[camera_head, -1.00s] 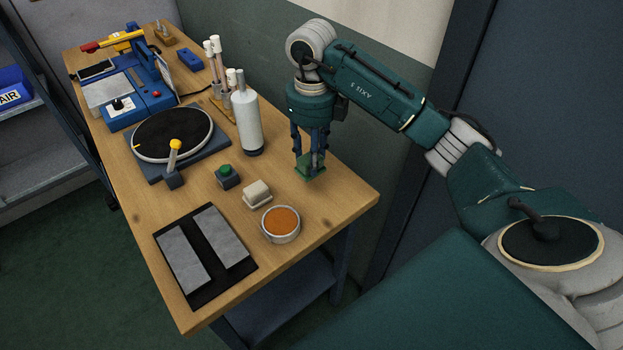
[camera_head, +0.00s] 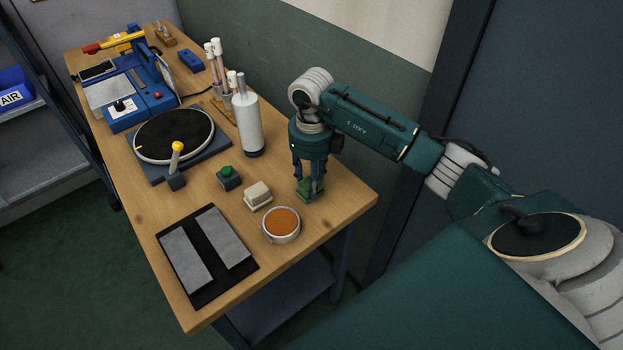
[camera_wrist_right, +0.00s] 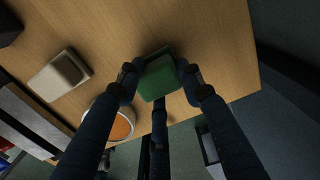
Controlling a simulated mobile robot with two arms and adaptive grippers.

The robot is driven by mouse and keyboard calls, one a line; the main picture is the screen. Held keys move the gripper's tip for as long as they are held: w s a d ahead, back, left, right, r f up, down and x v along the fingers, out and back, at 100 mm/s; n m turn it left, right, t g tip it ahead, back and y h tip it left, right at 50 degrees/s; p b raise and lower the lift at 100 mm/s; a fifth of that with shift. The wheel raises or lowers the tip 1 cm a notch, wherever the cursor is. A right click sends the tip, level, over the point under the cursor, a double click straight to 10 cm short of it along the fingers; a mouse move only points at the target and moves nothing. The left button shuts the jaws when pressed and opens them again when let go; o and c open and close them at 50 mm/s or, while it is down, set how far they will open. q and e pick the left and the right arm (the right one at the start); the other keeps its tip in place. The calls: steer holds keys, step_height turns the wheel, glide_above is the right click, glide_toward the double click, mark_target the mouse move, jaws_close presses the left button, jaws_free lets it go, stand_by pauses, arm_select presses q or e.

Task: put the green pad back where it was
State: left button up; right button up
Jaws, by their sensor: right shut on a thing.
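The green pad (camera_head: 311,196) is a small green block at the right end of the wooden bench. My right gripper (camera_head: 309,186) points down and is shut on it. In the right wrist view the pad (camera_wrist_right: 158,78) sits between the fingertips (camera_wrist_right: 158,80). The pad is at or very near the bench top; I cannot tell whether it touches. Its upper part is partly hidden by the fingers in the head view. My left gripper is not in view.
A round dish of orange material (camera_head: 281,224) and a cream block (camera_head: 258,195) stand just left of the pad. A white bottle (camera_head: 248,125) stands behind. A black mat with grey strips (camera_head: 207,257) lies at the front. The bench's right edge (camera_head: 357,212) is close.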

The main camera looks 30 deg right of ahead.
steer(key=o, duration=1.1)
steer(key=shift+r, duration=0.25)
step_height(320, 180, up, 12)
steer(key=b, duration=0.2)
steer(key=shift+s+f, duration=0.1)
steer(key=shift+f, duration=0.1)
